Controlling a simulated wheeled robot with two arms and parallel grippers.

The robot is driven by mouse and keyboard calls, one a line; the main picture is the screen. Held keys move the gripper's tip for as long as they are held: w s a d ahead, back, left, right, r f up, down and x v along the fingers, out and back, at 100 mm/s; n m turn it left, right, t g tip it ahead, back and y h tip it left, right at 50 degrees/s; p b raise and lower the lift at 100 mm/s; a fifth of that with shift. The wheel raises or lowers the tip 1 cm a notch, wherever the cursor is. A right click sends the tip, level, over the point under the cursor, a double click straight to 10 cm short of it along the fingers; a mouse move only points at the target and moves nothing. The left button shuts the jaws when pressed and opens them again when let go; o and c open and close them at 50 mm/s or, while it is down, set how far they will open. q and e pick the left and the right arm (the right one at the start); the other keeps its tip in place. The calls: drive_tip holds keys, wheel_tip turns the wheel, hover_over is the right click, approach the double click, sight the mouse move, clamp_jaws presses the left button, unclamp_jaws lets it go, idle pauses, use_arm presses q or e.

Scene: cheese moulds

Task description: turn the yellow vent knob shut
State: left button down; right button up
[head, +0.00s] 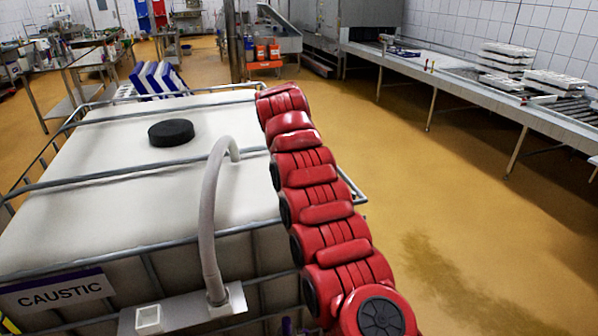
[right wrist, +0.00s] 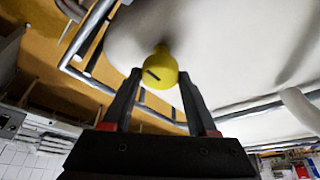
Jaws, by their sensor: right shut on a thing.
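The yellow vent knob (right wrist: 160,67) shows in the right wrist view, with a dark slot on its face. It sits between the fingertips of my right gripper (right wrist: 160,76), which is shut on it. A pale surface of the white tank is behind it. In the head view my red right arm reaches over the tank's right side, and its gripper and the knob are hidden from view. The white tank (head: 110,218) has a black round lid (head: 171,132) on top. My left gripper is in neither view.
A metal cage (head: 150,182) surrounds the tank. A grey hose (head: 209,205) arches up beside my right arm. A sign (head: 60,294) reads CAUSTIC. A long steel bench (head: 470,92) with white trays (head: 505,55) stands at the right. The yellow floor between is open, with a damp patch.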

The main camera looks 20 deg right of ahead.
drive_tip(key=shift+f, duration=0.1)
idle(0.3)
drive_tip(key=o, duration=1.4)
drive_tip(key=shift+s+a+r, duration=0.1)
drive_tip(key=shift+r, duration=0.35)
drive_tip(key=v, duration=0.3)
drive_tip(key=p+v, duration=0.7)
drive_tip(key=v, duration=0.6)
drive_tip(key=shift+r+p, duration=0.3)
drive_tip(key=shift+p, duration=0.1)
